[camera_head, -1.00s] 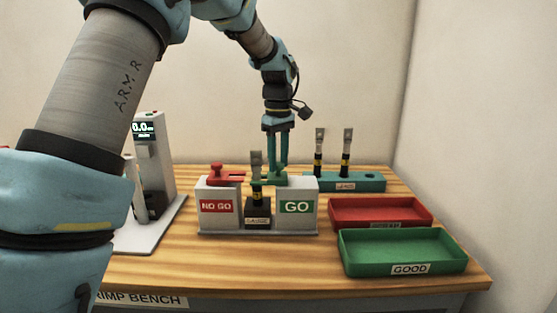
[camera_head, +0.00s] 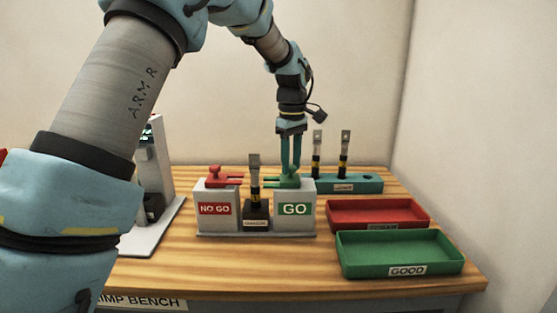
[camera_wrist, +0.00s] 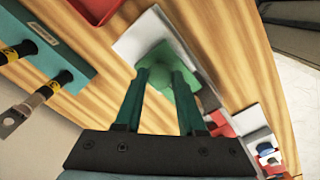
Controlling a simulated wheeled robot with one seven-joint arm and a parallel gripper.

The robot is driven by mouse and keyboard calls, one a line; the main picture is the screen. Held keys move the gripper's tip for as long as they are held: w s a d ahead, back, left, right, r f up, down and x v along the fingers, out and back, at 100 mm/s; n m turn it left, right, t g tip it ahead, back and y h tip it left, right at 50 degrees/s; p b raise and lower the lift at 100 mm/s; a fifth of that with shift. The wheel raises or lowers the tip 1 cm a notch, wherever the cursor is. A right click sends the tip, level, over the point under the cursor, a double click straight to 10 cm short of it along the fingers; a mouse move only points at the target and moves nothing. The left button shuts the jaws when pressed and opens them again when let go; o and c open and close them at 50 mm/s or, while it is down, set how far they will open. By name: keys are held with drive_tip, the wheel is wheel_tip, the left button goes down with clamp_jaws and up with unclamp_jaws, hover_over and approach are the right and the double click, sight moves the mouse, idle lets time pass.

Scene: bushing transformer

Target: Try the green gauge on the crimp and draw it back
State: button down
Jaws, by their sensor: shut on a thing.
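My gripper (camera_head: 290,172) is shut on the knob of the green gauge (camera_head: 285,182), with its fingers pointing down. The gauge is at the top of the grey block labelled GO (camera_head: 295,207); I cannot tell whether it rests on it or hovers. Its flat end points left, toward the crimp terminal (camera_head: 254,178), with a small gap between them. The terminal stands upright in a dark holder (camera_head: 256,212) between the two blocks. In the wrist view, the green gauge (camera_wrist: 168,68) shows between my fingertips, and the terminal is not clearly visible.
The red gauge (camera_head: 220,178) sits on the NO GO block (camera_head: 215,212). A teal rack (camera_head: 355,185) with two terminals stands behind right. A red tray (camera_head: 380,212) and a green GOOD tray (camera_head: 400,255) lie at the right. A display instrument (camera_head: 158,165) stands left.

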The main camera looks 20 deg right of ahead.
drive_tip(key=shift+s+d, duration=0.3)
drive_tip(key=shift+d, duration=0.35)
drive_tip(key=c, duration=0.5)
unclamp_jaws()
wheel_tip(320, 180, up, 11)
drive_tip(key=b, duration=0.2)
drive_tip(key=shift+s+f, duration=0.1)
